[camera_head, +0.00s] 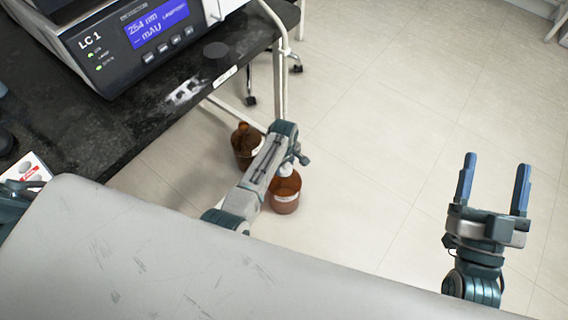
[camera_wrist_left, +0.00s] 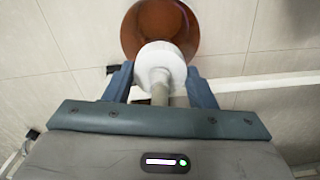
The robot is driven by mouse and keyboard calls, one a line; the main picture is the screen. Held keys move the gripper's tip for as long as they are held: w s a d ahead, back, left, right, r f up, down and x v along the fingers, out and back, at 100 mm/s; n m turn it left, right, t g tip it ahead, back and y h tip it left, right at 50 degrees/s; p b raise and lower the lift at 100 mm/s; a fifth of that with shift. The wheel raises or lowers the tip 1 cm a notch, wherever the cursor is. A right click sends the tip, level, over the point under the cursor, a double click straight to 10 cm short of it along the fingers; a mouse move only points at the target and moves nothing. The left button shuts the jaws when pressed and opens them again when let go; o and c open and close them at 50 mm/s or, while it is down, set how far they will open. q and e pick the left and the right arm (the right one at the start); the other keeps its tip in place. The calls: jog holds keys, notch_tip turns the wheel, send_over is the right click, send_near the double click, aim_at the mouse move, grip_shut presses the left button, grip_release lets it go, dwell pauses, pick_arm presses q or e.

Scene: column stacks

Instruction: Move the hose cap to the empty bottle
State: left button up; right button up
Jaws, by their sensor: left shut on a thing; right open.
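My left gripper (camera_wrist_left: 160,82) is shut on the white hose cap (camera_wrist_left: 161,62); a pale hose stub runs back from it between the fingers. In the head view the white hose cap (camera_head: 286,170) shows just above a brown bottle (camera_head: 285,198) standing on the floor. In the left wrist view this brown bottle (camera_wrist_left: 160,22) lies right behind the cap; I cannot tell whether they touch. A second brown bottle (camera_head: 243,146) stands to the left, partly under the bench edge. Which bottle is empty is not clear. My right gripper (camera_head: 497,165) is open and empty over the floor at right.
White bench legs (camera_head: 283,75) stand close behind the bottles. The tiled floor (camera_head: 400,120) at right is clear.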

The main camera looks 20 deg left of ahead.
pick_arm(q)
jog(key=shift+f, duration=0.4)
dwell(0.6)
jog(key=o, duration=1.1)
jog(key=shift+c, duration=0.2)
jog(key=shift+r, duration=0.1)
notch_tip(320, 180, up, 11)
jog(key=p, duration=0.3)
jog(key=shift+f+p, duration=0.2)
jog(key=shift+p, duration=0.1)
